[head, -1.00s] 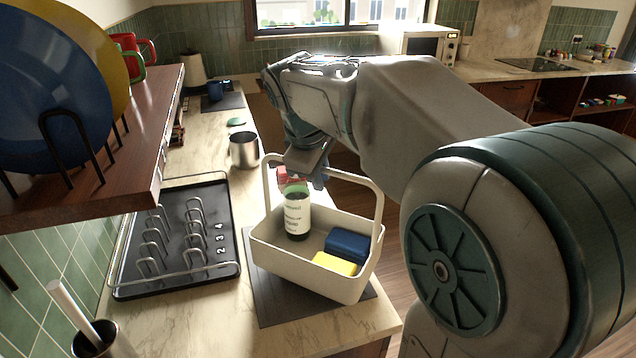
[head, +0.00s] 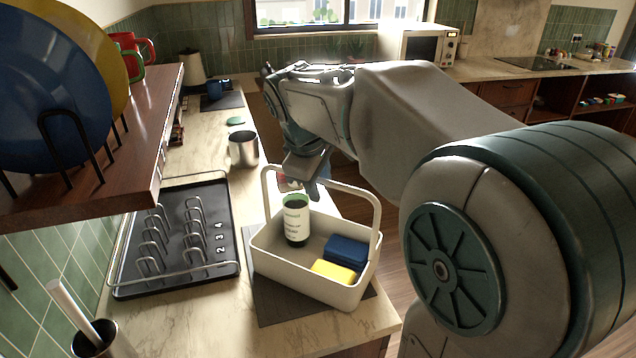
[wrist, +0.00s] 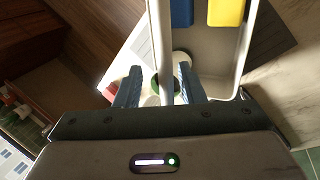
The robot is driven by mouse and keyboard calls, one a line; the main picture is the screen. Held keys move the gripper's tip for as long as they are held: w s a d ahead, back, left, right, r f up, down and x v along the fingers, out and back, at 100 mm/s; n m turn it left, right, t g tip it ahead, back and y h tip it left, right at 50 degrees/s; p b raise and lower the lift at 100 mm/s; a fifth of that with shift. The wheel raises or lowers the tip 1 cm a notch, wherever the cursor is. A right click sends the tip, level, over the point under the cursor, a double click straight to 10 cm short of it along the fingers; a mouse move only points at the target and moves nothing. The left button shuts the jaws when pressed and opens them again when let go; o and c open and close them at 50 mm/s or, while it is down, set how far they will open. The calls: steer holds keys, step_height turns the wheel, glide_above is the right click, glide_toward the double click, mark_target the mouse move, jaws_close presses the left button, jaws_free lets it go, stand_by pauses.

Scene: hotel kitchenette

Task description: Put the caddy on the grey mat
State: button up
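The cream caddy (head: 305,287) stands on the grey mat (head: 270,306), its base covering most of it. It holds a bottle with a white label (head: 296,226), a blue block (head: 346,250) and a yellow block (head: 333,271). My gripper (head: 308,190) is at the top of the caddy's handle (head: 372,215). In the wrist view my gripper (wrist: 160,88) has its fingers spread, with the handle bar between them and gaps on both sides. The caddy's wall and both blocks also show there.
A black drying rack (head: 180,240) stands on the counter left of the caddy. A metal canister (head: 243,150) stands behind it. A shelf with plates (head: 100,170) overhangs at left. A utensil pot (head: 100,342) is at front left. The counter's edge is close on the right.

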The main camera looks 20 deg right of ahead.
steer(key=v, duration=1.1)
steer(key=s+f+m+y, duration=0.1)
steer(key=s+f+m, duration=0.3)
steer(key=s+f, duration=0.4)
steer(key=s+f+m+y, duration=0.2)
steer(key=s+f+m, duration=0.3)
steer(key=f, duration=0.7)
steer(key=s, duration=0.2)
steer(key=shift+s+f, duration=0.25)
steer(key=shift+s, duration=0.15)
